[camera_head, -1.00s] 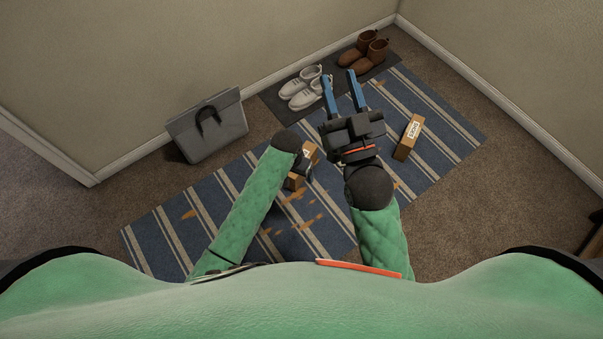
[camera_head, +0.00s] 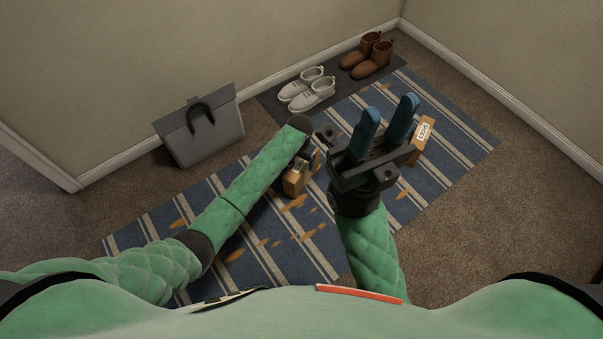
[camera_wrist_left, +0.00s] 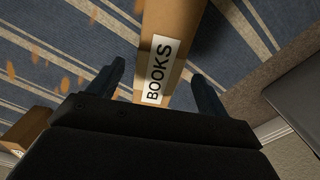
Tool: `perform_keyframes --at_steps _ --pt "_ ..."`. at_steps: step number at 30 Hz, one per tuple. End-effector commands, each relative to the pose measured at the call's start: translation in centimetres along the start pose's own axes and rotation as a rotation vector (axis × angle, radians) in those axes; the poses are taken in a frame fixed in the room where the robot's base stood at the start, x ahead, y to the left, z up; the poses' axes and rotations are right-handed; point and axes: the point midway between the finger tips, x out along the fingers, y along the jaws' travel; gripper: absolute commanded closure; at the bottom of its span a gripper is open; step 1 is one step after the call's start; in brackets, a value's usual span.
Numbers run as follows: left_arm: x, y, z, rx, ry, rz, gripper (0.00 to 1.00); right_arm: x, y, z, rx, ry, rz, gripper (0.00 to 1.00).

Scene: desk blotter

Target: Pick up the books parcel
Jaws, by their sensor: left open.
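The books parcel, a long brown box with a white BOOKS label, shows in the left wrist view (camera_wrist_left: 170,30). In the head view its near end (camera_head: 293,184) shows on the striped rug, the rest partly hidden by my left arm and gripper. My left gripper (camera_wrist_left: 160,70) is open, with one blue finger on each side of the parcel; I cannot tell whether they touch it. In the head view the left gripper (camera_head: 304,164) points down at the parcel. My right gripper (camera_head: 391,105) is open and empty, raised with its fingers pointing away from me.
A second labelled brown parcel (camera_head: 424,138) lies on the striped rug (camera_head: 455,135), partly behind my right gripper. A grey bag (camera_head: 205,135) stands by the left wall. White shoes (camera_head: 308,90) and brown boots (camera_head: 370,60) sit on a dark mat at the back.

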Motion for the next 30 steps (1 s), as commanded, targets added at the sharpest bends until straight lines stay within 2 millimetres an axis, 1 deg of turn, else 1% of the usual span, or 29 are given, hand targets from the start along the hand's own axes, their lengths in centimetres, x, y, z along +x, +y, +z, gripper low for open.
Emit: perform_keyframes --at_steps 1,5,11,15,23,24,26,30 --pt "0.5 0.0 0.0 0.000 -0.001 0.000 0.22 -0.2 0.0 0.0 0.004 0.001 0.001 0.64" --pt "1.3 0.1 -0.2 0.000 -0.001 0.000 0.22 -0.4 -0.1 0.1 0.012 0.003 0.005 0.64" --pt "3.9 0.2 -0.8 0.000 -0.001 0.000 0.22 -1.5 -0.4 0.3 0.040 0.008 0.013 0.64" --pt "5.5 0.1 -0.8 0.000 -0.001 0.000 0.22 -2.0 -0.5 0.4 0.039 0.003 0.003 0.64" --pt "5.7 0.1 -0.8 0.000 0.000 0.000 0.22 -2.2 -0.6 0.4 0.037 -0.007 -0.003 0.64" --pt "5.7 0.1 -0.8 0.000 0.000 0.000 0.26 -2.2 -0.6 0.4 0.037 -0.008 -0.003 0.64" --pt "5.7 0.1 -0.8 0.000 0.000 0.000 0.38 -2.2 -0.6 0.4 0.037 -0.008 -0.002 0.64" --pt "5.7 0.1 -0.8 0.000 0.000 0.000 0.65 -2.2 -0.6 0.5 0.037 -0.007 -0.001 0.64"
